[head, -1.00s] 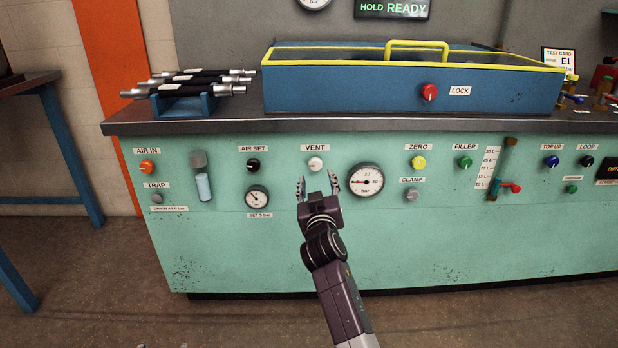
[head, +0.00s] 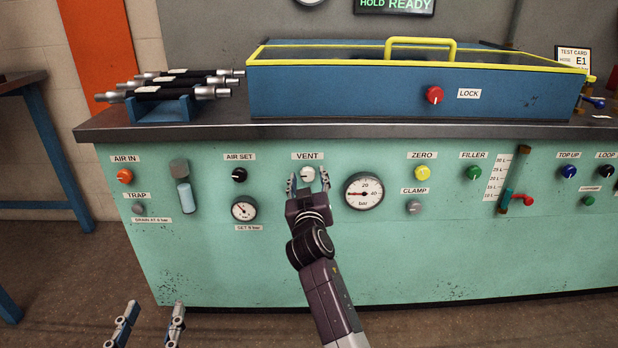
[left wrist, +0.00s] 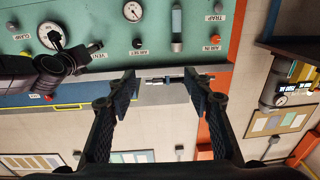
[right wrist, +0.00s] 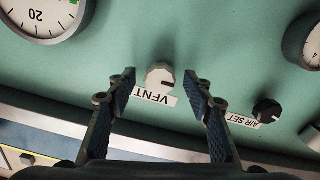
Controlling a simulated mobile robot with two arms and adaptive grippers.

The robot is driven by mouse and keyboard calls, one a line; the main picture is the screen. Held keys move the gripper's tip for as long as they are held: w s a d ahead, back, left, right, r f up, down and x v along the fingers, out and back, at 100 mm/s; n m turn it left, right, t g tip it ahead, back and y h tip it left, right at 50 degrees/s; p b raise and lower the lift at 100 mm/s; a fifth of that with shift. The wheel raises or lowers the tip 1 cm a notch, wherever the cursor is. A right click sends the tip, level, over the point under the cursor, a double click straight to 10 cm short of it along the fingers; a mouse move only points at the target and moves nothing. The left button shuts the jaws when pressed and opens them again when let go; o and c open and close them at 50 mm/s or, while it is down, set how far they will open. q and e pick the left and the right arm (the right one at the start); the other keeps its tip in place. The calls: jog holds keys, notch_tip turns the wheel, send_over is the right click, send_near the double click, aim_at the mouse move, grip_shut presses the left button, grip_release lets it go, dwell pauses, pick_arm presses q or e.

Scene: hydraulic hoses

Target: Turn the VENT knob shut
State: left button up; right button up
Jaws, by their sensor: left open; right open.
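The VENT knob (head: 308,174) is a small white round knob on the green panel, under its VENT label (head: 308,156). My right gripper (head: 308,180) is open, with one finger on each side of the knob in the head view. In the right wrist view the knob (right wrist: 160,75) shows centred between the open fingertips, with a gap on both sides. I cannot tell whether the tips reach past its face. My left gripper (head: 150,310) is open and empty at the lower left, low and away from the knob; the left wrist view shows nothing between its fingers.
A pressure gauge (head: 364,193) sits close to the right of my right gripper. The AIR SET knob (head: 239,175) and a smaller gauge (head: 243,210) are to the left. A grey bench top (head: 200,131) overhangs above, holding the blue LOCK box (head: 340,95) and hoses on a rack.

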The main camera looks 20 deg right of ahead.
jog(key=shift+c, duration=0.3)
jog(key=c, duration=1.1)
